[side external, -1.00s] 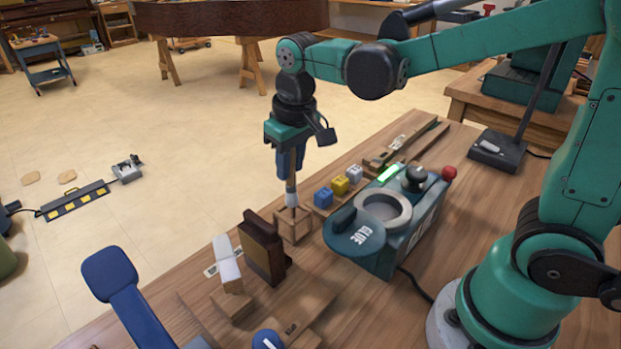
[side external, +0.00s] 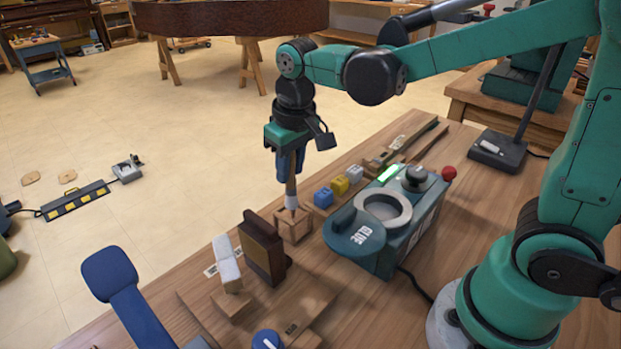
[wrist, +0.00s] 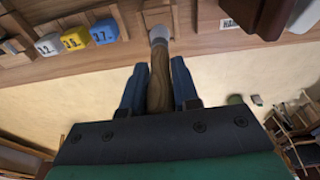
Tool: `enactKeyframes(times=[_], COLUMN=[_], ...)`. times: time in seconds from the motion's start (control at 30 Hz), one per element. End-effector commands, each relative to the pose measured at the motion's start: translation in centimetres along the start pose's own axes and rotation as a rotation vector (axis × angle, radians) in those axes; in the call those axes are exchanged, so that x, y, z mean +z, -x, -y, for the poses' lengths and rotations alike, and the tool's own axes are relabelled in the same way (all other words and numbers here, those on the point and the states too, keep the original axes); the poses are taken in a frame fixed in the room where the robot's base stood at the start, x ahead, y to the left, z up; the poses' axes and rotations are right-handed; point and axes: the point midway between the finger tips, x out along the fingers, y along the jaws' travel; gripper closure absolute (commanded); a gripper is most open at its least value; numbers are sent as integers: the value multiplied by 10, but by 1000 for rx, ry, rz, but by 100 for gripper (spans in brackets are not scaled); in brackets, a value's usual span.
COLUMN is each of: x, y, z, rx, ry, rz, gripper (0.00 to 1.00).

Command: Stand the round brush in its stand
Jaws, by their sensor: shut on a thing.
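The round brush (side external: 291,199) has a brown wooden handle and a pale ferrule, and it hangs nearly upright with its tip down. My gripper (side external: 290,170) has blue fingers shut on the handle. The stand is a small open wooden box (side external: 294,232) on the bench. The brush tip is at the box's open top; I cannot tell whether it is just above or slightly inside. In the wrist view the handle (wrist: 160,85) lies between the fingers (wrist: 158,95), with the ferrule (wrist: 158,36) toward the box (wrist: 157,14). The bristles are mostly hidden there.
A dark brown block (side external: 262,248) stands close left of the box. Blue, yellow and grey cubes (side external: 340,185) and the teal glue pot (side external: 385,232) are close on the right. A white-topped block (side external: 227,265) is farther left.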

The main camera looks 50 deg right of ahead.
Motion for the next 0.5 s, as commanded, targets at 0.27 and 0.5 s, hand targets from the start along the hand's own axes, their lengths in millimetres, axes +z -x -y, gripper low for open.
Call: enactKeyframes(times=[0.27,0.5], x=[1,2], y=[-6,-11], z=[0,0], rx=[0,0], ry=[0,0], rz=[0,0], gripper=[100,100])
